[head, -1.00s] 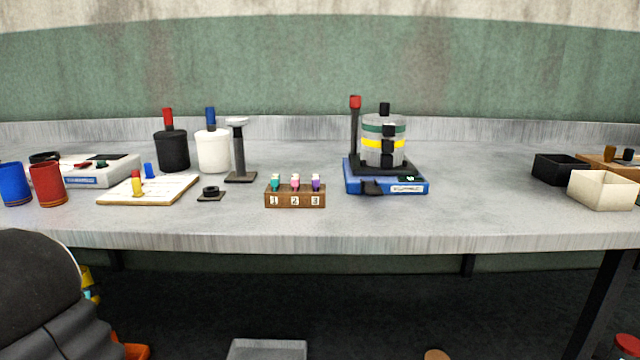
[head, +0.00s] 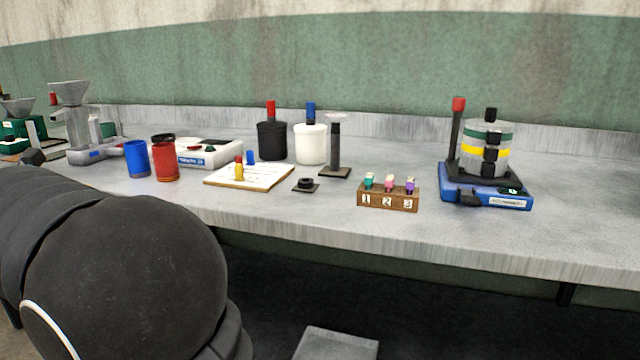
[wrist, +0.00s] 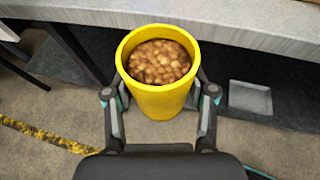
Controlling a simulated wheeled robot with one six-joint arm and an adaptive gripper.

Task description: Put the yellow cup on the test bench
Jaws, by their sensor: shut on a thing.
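The yellow cup (wrist: 159,100) is upright between the fingers of my gripper (wrist: 160,95) in the wrist view, full of brown lumpy grain. The gripper is shut on it, one finger on each side. The cup is over the floor, just in front of the bench edge. The grey test bench (head: 560,240) runs across the head view. The gripper and cup do not show in the head view, where a dark arm part of mine fills the lower left.
A blue cup (head: 138,159) and red cup (head: 165,162) stand on the bench at left. A board (head: 220,180), a numbered wooden rack (head: 388,199) and a blue-based device (head: 487,198) stand further right. A grey slab (wrist: 250,98) lies below the bench.

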